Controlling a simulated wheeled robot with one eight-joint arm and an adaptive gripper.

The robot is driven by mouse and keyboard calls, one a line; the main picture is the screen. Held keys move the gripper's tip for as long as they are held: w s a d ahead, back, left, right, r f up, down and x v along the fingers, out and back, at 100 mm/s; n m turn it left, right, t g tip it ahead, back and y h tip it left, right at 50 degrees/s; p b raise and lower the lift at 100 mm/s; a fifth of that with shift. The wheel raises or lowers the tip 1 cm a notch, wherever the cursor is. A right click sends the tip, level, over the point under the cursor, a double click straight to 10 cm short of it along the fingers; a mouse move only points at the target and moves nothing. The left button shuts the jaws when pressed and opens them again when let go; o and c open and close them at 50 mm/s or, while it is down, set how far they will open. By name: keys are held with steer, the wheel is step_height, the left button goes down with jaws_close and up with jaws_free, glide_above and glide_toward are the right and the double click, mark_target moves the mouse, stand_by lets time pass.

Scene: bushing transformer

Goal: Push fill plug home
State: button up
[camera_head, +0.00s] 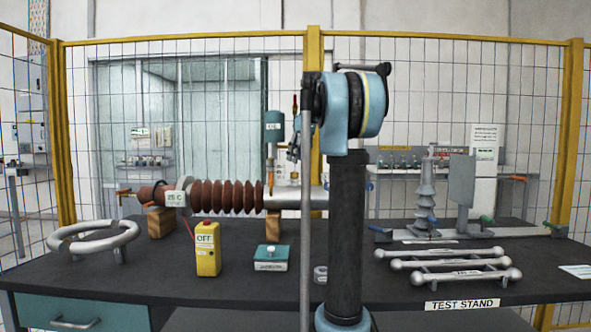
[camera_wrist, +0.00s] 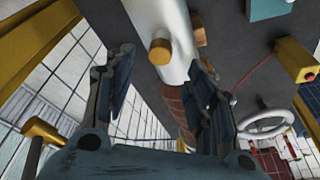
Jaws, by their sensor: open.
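The silver cylinder of the bushing (camera_head: 290,199) lies level on wooden blocks, with its brown ribbed part (camera_head: 228,196) to the left. In the wrist view, a short brass plug (camera_wrist: 160,51), which looks like the fill plug, stands up from the silver cylinder (camera_wrist: 163,20). My gripper (camera_wrist: 163,62) is open, with one dark finger on each side of the plug's line of sight and a visible gap to each. I cannot tell how far the plug is seated. In the head view my gripper (camera_head: 294,150) is small, above the silver cylinder and partly hidden by my arm.
A teal container (camera_head: 273,127) on a brass stem stands left of my gripper. A yellow OFF box (camera_head: 208,250), a teal box (camera_head: 271,258) and a grey ring (camera_head: 94,238) are on the dark table (camera_head: 140,276). Silver bars (camera_head: 450,264) lie at right.

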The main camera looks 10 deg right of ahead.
steer(key=v, duration=0.6)
steer(key=shift+s, duration=0.15)
stand_by(0.3)
